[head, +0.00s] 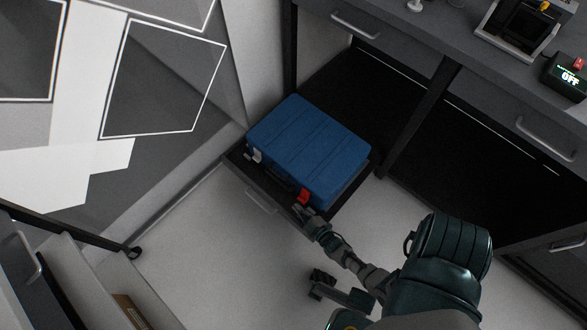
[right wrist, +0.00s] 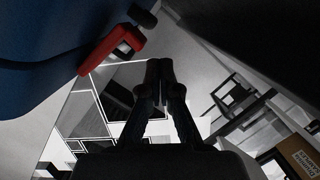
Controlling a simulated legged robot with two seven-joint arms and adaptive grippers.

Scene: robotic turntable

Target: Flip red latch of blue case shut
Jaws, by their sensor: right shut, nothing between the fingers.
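The blue case (head: 308,148) lies flat on a dark pulled-out shelf. Its red latch (head: 304,196) is on the side facing me, near the right end of that side. In the right wrist view the red latch (right wrist: 108,52) sticks out from the blue case (right wrist: 45,45) at upper left. My right gripper (head: 302,212) is just below the red latch in the head view. In the right wrist view my right gripper (right wrist: 159,68) is shut and empty, with its fingertips right of the latch. I cannot tell whether it touches the latch.
A pale latch (head: 256,155) is on the same side of the case, further left. The shelf (head: 262,188) has a handle at its front. A dark cabinet frame (head: 420,115) stands right of the case. The light floor (head: 215,240) in front is clear.

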